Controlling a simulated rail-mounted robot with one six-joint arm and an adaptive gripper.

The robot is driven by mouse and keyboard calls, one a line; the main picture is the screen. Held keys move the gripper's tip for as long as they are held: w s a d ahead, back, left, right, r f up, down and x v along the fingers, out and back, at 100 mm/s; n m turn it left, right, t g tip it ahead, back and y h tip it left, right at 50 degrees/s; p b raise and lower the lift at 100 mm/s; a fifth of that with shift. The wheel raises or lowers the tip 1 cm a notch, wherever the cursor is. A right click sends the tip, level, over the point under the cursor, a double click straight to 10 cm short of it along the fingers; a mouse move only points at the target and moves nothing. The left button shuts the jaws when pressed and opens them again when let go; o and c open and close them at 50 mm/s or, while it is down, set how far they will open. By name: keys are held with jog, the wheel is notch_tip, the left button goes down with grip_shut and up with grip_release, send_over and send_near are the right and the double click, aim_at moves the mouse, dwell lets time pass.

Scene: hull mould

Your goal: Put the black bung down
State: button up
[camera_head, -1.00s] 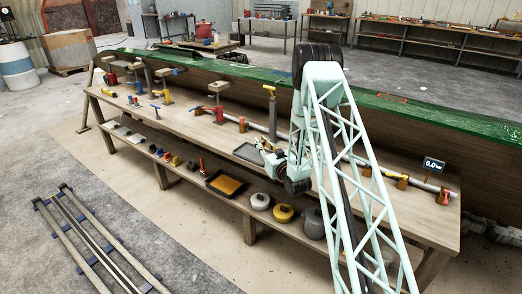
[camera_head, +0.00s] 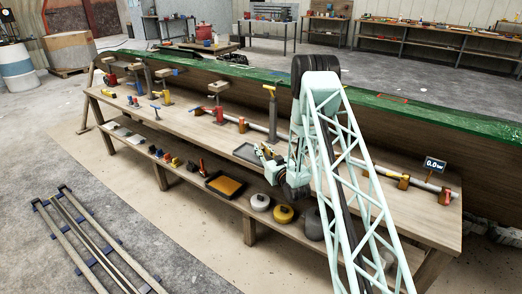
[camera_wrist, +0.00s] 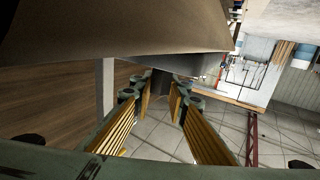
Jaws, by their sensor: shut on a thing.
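My gripper (camera_head: 263,153) is low over the workbench, right beside the dark shallow tray (camera_head: 240,150) on the bench top. In the wrist view, its two yellow-padded fingers (camera_wrist: 163,95) reach forward with a gap between them. A dark piece (camera_wrist: 161,79) shows between the fingertips, consistent with the black bung, but its outline is hard to make out. In the head view the bung is too small to tell from the gripper. I cannot tell whether it touches any surface.
A grey post with a yellow top (camera_head: 271,112) stands behind the tray. A pipe on orange supports (camera_head: 403,182) lies to the right, near a display reading 0.0 (camera_head: 434,164). The lower shelf holds an orange-filled tray (camera_head: 225,185) and round pots (camera_head: 283,214). The green-edged hull mould (camera_head: 225,68) runs behind.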

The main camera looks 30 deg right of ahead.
jog(key=shift+f, duration=0.1)
jog(key=o, duration=0.7)
jog(key=shift+o, duration=0.2)
jog(key=shift+r, duration=0.2)
jog(key=s+p, duration=0.2)
jog(key=s, duration=1)
jog(key=shift+a, duration=0.1)
jog(key=shift+w, duration=0.1)
dwell(0.3)
